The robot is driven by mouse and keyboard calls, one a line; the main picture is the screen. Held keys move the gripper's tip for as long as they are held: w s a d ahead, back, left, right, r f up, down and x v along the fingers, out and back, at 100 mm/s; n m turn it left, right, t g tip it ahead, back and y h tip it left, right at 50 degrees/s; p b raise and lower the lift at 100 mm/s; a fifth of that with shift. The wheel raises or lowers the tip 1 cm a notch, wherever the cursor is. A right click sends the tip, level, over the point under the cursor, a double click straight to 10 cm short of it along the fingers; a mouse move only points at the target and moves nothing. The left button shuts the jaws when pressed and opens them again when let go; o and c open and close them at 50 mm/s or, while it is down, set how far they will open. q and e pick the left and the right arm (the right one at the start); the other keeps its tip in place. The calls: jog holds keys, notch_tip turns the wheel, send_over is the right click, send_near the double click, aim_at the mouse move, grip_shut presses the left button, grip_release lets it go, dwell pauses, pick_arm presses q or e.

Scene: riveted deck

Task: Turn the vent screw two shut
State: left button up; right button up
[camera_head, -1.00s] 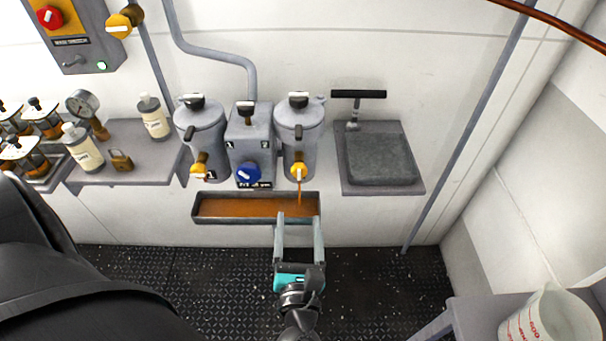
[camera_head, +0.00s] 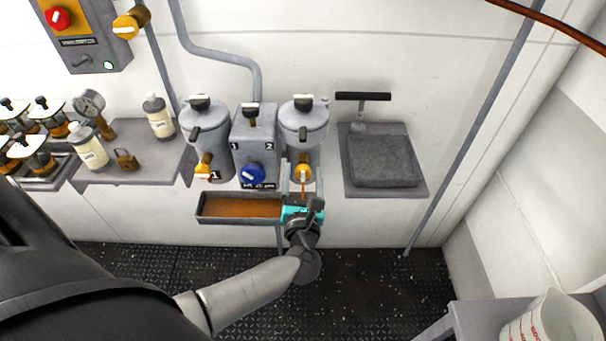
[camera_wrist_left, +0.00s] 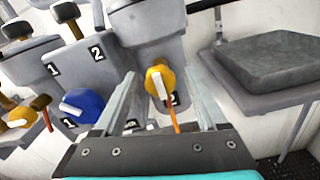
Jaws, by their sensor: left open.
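The yellow vent screw two (camera_head: 303,174) sits low on the front of the right grey filter canister (camera_head: 303,130). An orange-brown stream runs down from it. In the left wrist view the yellow screw (camera_wrist_left: 160,82), with a pale bar on its face, lies between the two fingers, with clearance on both sides. My left gripper (camera_head: 303,172) is open around the screw, and its fingers point up at the canister. In the left wrist view the gripper (camera_wrist_left: 163,88) holds nothing. The number two label is partly hidden behind the screw. My right gripper is not in view.
A blue selector knob (camera_head: 251,173) sits just left of my gripper, with another yellow screw (camera_head: 204,166) beyond it. A drip tray (camera_head: 199,214) of brown liquid is below. A shelf with a grey block (camera_head: 384,162) stands to the right.

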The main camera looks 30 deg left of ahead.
pick_arm(q)
grip_shut()
dwell(0.6)
